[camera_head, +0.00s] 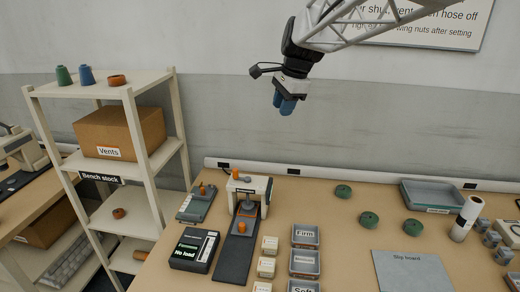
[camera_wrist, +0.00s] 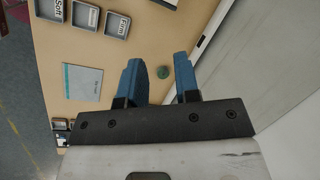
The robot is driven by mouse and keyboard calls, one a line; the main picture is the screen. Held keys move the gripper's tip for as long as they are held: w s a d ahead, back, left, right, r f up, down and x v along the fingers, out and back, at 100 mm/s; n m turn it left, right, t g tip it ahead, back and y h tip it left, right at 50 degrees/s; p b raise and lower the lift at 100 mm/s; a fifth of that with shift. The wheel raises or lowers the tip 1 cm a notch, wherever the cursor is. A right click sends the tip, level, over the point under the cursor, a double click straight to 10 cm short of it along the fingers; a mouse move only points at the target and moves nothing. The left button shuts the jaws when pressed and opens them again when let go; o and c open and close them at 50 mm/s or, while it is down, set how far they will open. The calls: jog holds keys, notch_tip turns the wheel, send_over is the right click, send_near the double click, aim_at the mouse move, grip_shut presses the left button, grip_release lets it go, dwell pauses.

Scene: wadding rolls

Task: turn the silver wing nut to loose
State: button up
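My gripper (camera_head: 285,103) hangs high above the bench in front of the wall, up and to the right of a small white press frame (camera_head: 265,186). In the wrist view its two blue fingers (camera_wrist: 158,60) stand apart with nothing between them. The press frame carries an orange knob (camera_head: 236,174) and small dark parts on top. A silver wing nut cannot be made out for certain at this size; the wrist view does not show the press.
A dark box reading "No load" (camera_head: 194,250) stands left of the press. Firm and other labelled trays (camera_head: 304,236), green rolls (camera_head: 369,220), a slip board (camera_head: 412,272) and a paper roll (camera_head: 466,219) lie to the right. Shelves (camera_head: 150,145) stand at left. The air around my gripper is clear.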

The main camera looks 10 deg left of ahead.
jog(key=w+a+f+m+y, duration=0.1)
jog(key=w+a+f+m, duration=0.15)
jog(key=w+a, duration=0.45)
jog(key=w+a+f+m+g, duration=0.1)
jog(key=w+a+f+m, duration=0.2)
jog(key=a, duration=0.8)
jog(key=w+a+f+m+y, duration=0.1)
jog(key=w+a+f+m, duration=0.15)
jog(key=w+a, duration=0.5)
notch_tip(320, 180, down, 27)
jog(key=s+a+n, duration=0.1)
jog(key=shift+a, duration=0.15)
jog(key=shift+a+f, duration=0.1)
jog(key=shift+f, duration=0.05)
jog(key=shift+x, duration=3.7)
jog(key=shift+s, duration=0.2)
jog(key=shift+c, duration=0.3)
